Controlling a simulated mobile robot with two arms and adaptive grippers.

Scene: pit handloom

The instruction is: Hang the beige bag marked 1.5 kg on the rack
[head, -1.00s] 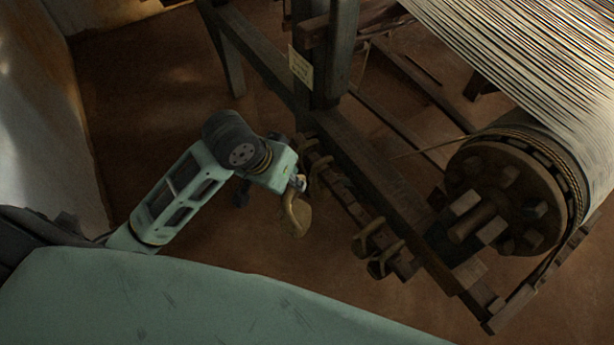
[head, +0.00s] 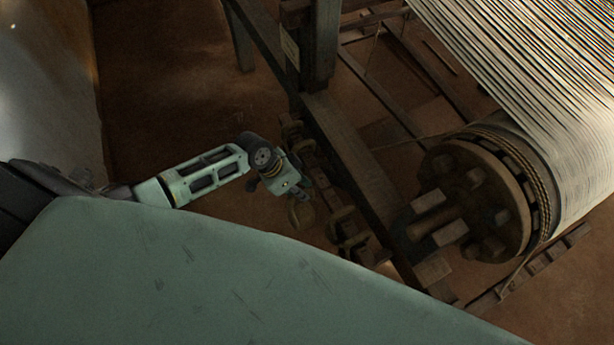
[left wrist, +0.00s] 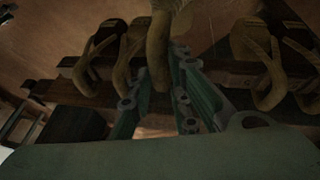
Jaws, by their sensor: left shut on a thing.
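My left gripper (head: 301,190) is shut on a beige bag (head: 302,214) that hangs below its fingertips, beside the rack. In the left wrist view the bag's loop (left wrist: 158,45) shows at the green fingers (left wrist: 174,62). The rack (head: 372,252) is a dark wooden bar running along the loom's side beam, with pegs. In the wrist view the rack (left wrist: 75,95) crosses behind the held bag. No weight mark is readable. I cannot tell whether the held bag touches the rack. My right gripper is not in view.
Other bags (head: 350,246) hang on the rack near the held one; more show at right in the wrist view (left wrist: 262,60). The loom's side beam (head: 350,155) and large warp roller (head: 470,200) stand to the right. Bare floor (head: 165,120) lies to the left.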

